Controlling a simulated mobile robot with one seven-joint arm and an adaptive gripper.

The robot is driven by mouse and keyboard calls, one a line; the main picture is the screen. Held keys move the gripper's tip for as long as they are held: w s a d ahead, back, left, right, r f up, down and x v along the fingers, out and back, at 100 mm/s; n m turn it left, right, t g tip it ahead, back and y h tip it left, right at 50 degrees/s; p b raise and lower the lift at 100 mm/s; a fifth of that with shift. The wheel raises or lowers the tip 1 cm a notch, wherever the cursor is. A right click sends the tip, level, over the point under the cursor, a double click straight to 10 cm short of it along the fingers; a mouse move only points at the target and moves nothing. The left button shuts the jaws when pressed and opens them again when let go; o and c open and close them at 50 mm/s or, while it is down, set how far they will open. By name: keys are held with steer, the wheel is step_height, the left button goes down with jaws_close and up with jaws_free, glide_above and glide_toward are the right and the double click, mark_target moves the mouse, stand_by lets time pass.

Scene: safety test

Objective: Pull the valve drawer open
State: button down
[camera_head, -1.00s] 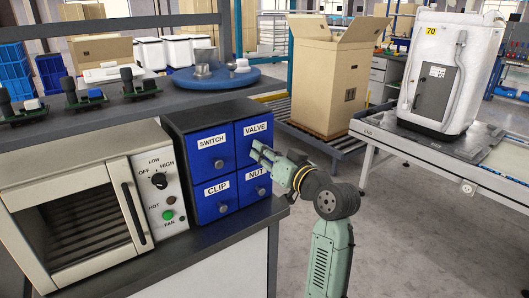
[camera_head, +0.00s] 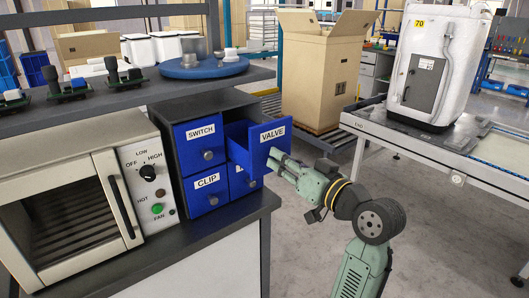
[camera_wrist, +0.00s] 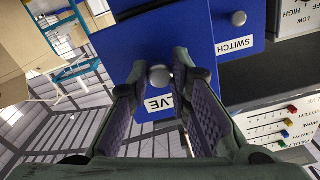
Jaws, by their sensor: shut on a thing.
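The blue VALVE drawer (camera_head: 266,146) is the upper right one in a dark cabinet (camera_head: 170,150). It is pulled partway out, and its inner side wall shows. My gripper (camera_head: 275,158) is at its front, closed around the drawer's knob, which the head view mostly hides. In the wrist view the round grey knob (camera_wrist: 159,76) sits between my two fingertips. The VALVE label (camera_wrist: 160,104) there is partly hidden by a finger.
The SWITCH drawer (camera_head: 195,144), CLIP drawer (camera_head: 202,193) and lower right drawer (camera_head: 240,181) are shut. An oven (camera_head: 65,200) stands left of the cabinet. A shelf (camera_head: 120,108) lies above. Open floor (camera_head: 460,230) is at the right.

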steer(key=v, duration=0.2)
steer(key=shift+s+d, duration=0.2)
steer(key=shift+s, duration=0.1)
steer(key=c, duration=1.5)
jaws_free()
steer(key=shift+o, duration=0.2)
steer(key=v, duration=1.2)
